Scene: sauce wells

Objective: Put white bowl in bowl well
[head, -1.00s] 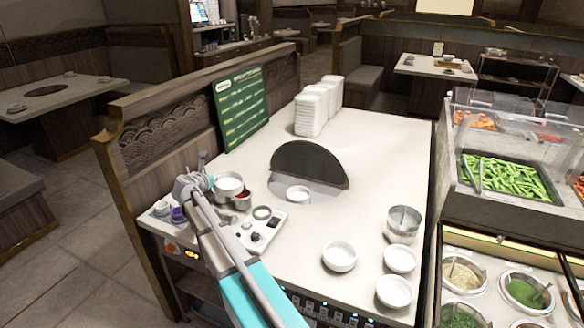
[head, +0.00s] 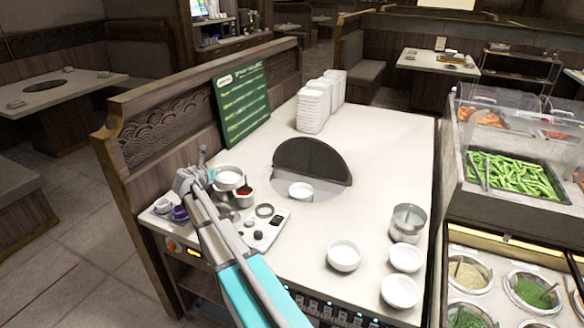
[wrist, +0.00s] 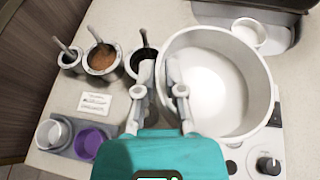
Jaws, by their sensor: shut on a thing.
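A white bowl (head: 229,176) is held by its near wall in my gripper (head: 203,172), at the left of the counter. In the wrist view the bowl (wrist: 215,85) looks large and empty, with a pale rim. My gripper (wrist: 162,95) is shut on that rim, one finger inside the bowl and one outside. The bowl seems held above the counter, over the control panel side. I cannot make out clearly which opening is the bowl well. A tray (wrist: 65,153) at the lower left holds a white cup (wrist: 53,133) and a purple cup (wrist: 89,141).
Sauce pots, one brown (wrist: 103,59), stand left of the bowl. A red sauce pot (head: 245,196) is beside it. A small bowl (head: 300,191) sits before the dark half-disc (head: 312,160). Several white bowls (head: 344,255) and a metal pot (head: 408,222) are at right. Mid-counter is clear.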

